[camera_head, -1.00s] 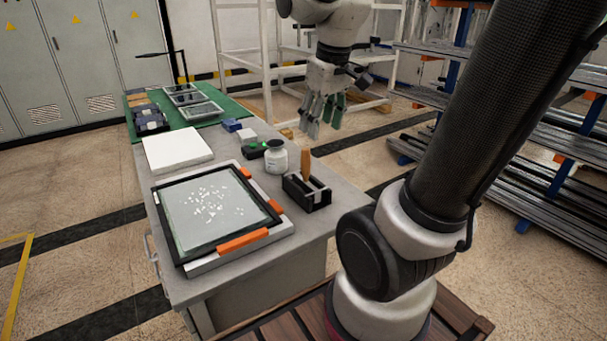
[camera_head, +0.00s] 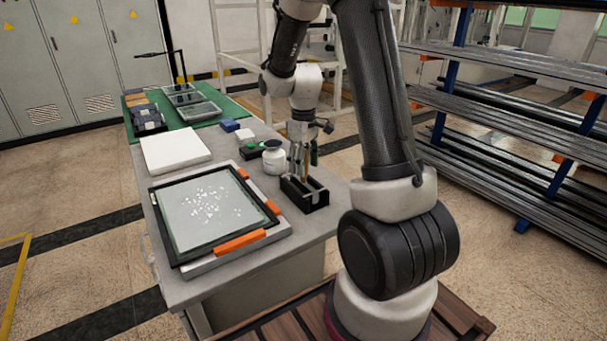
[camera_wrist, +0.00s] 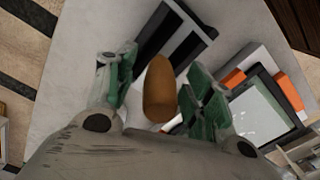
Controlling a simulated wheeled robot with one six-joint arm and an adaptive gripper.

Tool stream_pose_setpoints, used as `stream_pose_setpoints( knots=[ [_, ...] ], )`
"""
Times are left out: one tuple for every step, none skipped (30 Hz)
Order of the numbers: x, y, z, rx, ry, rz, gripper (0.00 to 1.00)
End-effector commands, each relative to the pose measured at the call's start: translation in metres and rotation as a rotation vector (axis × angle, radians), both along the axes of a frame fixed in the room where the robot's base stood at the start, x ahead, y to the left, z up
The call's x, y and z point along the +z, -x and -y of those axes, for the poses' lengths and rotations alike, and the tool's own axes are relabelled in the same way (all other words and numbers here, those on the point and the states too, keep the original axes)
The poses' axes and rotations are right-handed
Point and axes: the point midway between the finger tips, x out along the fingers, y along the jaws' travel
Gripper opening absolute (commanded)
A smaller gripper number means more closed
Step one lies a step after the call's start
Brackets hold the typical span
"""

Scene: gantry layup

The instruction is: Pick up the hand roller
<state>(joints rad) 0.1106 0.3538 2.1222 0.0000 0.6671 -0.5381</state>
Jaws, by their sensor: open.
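The hand roller stands upright in a black holder (camera_head: 305,195) at the right edge of the table. Its wooden handle (camera_wrist: 160,88) points up toward the wrist camera. My gripper (camera_head: 303,160) is above the holder, its fingers around the upper part of the handle in the head view. In the wrist view my gripper (camera_wrist: 160,95) is open, with one green-padded finger on each side of the handle. A gap shows on the left side; on the right the finger looks close, and I cannot tell if it touches. The roller's lower end is hidden in the holder.
A white jar (camera_head: 274,157) stands just left of the holder. A black-framed glass panel (camera_head: 208,212) with orange clamps lies in front of it. A metal rack (camera_head: 510,110) stands at right.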

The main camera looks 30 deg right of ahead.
Motion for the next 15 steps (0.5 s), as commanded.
stream_pose_setpoints(
  knots=[
    [-0.0072, 0.0002, 0.0001, 0.0, 0.0, -0.001, 0.53],
    [-0.0104, 0.0002, 0.0001, 0.0, 0.0, -0.001, 0.53],
    [-0.0136, 0.0002, 0.0001, 0.0, 0.0, -0.001, 0.53],
    [-0.015, 0.0, 0.0001, 0.0, 0.0, 0.0, 0.53],
    [-0.0159, -0.0002, 0.0001, 0.0, 0.0, 0.001, 0.53],
    [-0.0164, -0.0004, 0.0001, 0.0, 0.0, 0.001, 0.53],
    [-0.0164, -0.0005, 0.0001, 0.0, 0.0, 0.002, 0.53],
    [-0.0163, -0.0005, 0.0001, 0.0, 0.0, 0.002, 0.53],
    [-0.0162, -0.0005, 0.0001, 0.0, 0.0, 0.002, 0.53],
    [-0.0161, -0.0005, 0.0001, -0.001, 0.0, 0.002, 0.53],
    [-0.0161, -0.0005, 0.0001, -0.001, 0.0, 0.002, 0.53],
    [-0.0161, -0.0004, 0.0001, -0.001, 0.0, 0.002, 0.45],
    [-0.016, -0.0004, 0.0001, -0.001, 0.0, 0.002, 0.4],
    [-0.016, -0.0004, 0.0001, -0.001, 0.0, 0.002, 0.34],
    [-0.016, -0.0003, 0.0001, -0.001, 0.0, 0.001, 0.27]
  ],
)
